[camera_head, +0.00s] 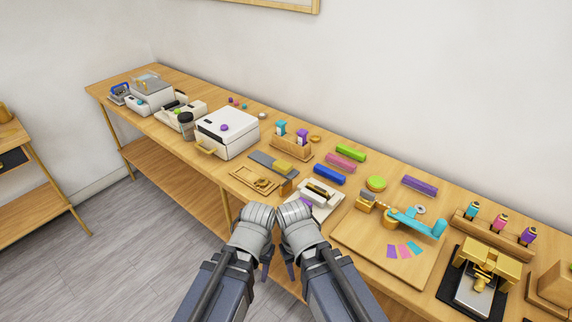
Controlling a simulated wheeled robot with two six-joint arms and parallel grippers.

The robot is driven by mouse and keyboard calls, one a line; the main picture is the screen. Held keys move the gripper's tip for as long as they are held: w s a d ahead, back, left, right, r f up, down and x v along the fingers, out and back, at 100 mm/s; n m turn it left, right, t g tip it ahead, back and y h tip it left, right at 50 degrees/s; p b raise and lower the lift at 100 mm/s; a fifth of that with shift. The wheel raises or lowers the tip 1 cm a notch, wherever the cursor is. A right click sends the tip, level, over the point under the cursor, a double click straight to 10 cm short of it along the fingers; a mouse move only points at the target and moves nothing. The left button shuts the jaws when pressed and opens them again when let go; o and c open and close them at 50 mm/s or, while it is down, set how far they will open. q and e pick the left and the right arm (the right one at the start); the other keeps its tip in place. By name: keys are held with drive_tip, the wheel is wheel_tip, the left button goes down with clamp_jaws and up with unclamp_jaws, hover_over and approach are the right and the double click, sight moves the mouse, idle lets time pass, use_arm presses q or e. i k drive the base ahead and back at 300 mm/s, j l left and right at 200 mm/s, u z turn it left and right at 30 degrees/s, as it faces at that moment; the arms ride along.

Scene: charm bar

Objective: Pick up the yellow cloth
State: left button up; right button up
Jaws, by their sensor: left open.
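A small folded yellow piece (283,166), which looks like the yellow cloth, lies on a flat grey strip (262,160) on the long wooden table. My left gripper (265,268) is open and hangs in front of the table's front edge, below and apart from the cloth. My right gripper (290,270) is beside it, also in front of the edge. Its jaws are mostly hidden behind my arm, so I cannot tell their state. Neither gripper touches the cloth.
A gold frame-like tray (243,177) and a white device (330,191) stand near the cloth. A white box machine (242,137) is to its left. Blue, pink and green bars (330,175) lie to the right. A wooden board with a turquoise-handled tool (418,222) is further right.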

sight(281, 166)
drive_tip(key=i+j+z, duration=0.1)
drive_tip(key=i+j, duration=0.15)
drive_tip(key=j, duration=0.15)
drive_tip(key=i+j, duration=0.2)
drive_tip(key=j, duration=0.2)
drive_tip(key=i+j+z, duration=0.15)
drive_tip(key=j, duration=0.25)
drive_tip(key=i, duration=0.45)
